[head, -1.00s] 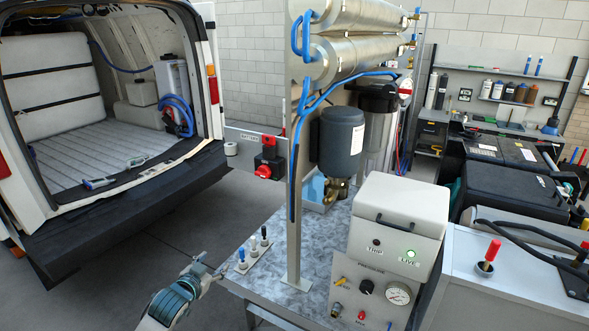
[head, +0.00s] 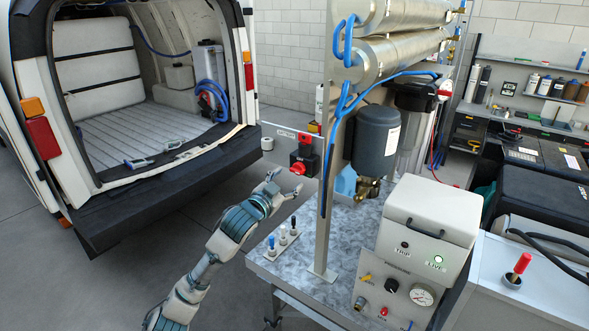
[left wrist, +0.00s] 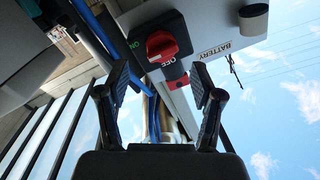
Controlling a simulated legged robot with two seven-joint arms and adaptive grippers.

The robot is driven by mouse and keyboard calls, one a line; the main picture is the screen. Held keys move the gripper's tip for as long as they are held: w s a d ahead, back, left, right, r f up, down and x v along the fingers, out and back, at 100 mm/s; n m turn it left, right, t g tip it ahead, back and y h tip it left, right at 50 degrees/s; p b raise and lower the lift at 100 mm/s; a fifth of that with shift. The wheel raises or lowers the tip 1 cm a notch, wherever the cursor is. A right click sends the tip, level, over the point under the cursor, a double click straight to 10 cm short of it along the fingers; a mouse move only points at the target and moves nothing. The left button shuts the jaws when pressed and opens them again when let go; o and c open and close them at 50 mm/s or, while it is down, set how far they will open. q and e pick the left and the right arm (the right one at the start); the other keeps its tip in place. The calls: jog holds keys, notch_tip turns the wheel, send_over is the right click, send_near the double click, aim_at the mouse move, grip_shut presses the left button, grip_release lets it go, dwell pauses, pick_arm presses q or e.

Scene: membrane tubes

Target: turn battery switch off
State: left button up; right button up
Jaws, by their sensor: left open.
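The battery switch is a black box with a red rotary knob (head: 298,169) at the end of a white BATTERY-labelled panel (head: 287,134), left of the metal post. I cannot tell which mark the knob points at. My left gripper (head: 272,187) is open and empty, just below and left of the knob in the head view. Its fingers (left wrist: 160,80) sit either side of the knob in the wrist view, apart from it. My right gripper is not in view.
The metal post (head: 325,190) stands right of the switch on a grey bench (head: 350,225). Small toggle levers (head: 283,238) are on the bench's left edge. A white box (head: 430,215) shows a green-lit LIVE lamp. The open van (head: 130,195) is at left.

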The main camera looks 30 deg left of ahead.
aim_at(295, 173)
pick_arm(q)
jog(key=w, duration=0.4)
jog(key=shift+w+p, duration=0.15)
jog(key=shift+p, duration=0.25)
jog(key=shift+w+a, duration=0.2)
jog(key=shift+w, duration=0.25)
jog(key=c, duration=1.1)
